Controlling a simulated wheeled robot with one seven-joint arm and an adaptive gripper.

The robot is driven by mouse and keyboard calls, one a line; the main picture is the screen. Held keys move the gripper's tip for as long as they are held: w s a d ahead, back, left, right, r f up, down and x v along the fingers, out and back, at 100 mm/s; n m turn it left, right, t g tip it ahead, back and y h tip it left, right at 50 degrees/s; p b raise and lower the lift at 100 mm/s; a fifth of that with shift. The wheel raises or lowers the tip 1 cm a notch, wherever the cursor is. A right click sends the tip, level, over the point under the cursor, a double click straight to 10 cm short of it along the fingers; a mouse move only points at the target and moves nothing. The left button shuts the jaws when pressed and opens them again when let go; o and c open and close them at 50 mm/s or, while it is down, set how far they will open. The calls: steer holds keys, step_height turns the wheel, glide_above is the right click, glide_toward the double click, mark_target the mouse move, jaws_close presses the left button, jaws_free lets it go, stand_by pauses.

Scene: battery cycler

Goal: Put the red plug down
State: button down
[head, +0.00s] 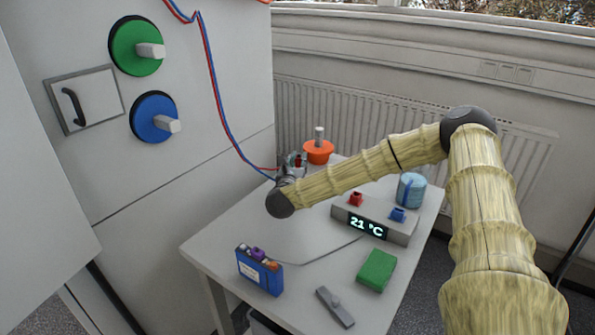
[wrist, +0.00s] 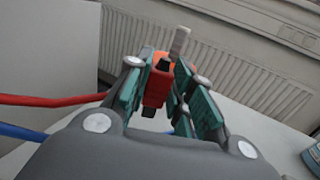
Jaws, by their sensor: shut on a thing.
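My gripper (wrist: 158,92) is shut on the red plug (wrist: 155,88), which sits between its green-padded fingers in the wrist view. In the head view my gripper (head: 293,165) is over the far left part of the table, and the wrist partly hides the plug. A red cable and a blue cable run to this spot from the wall at upper left. I cannot tell whether the plug touches the table.
A grey box (head: 385,226) reading 21 °C carries a red socket (head: 356,199) and a blue socket (head: 397,214). An orange bowl-like object (head: 318,152), a blue-green cylinder (head: 411,190), a green block (head: 377,270), a blue box (head: 259,270) and a grey tool (head: 335,307) stand around. The table's left middle (head: 225,240) is clear.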

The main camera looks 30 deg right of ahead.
steer(key=shift+f, duration=1.7)
steer(key=shift+f, duration=0.1)
steer(key=c, duration=1.3)
jaws_free()
steer(key=shift+o, duration=0.2)
steer(key=shift+r+p, duration=0.2)
steer(key=shift+p, duration=0.1)
steer(key=b+v, duration=0.2)
steer(key=v, duration=1)
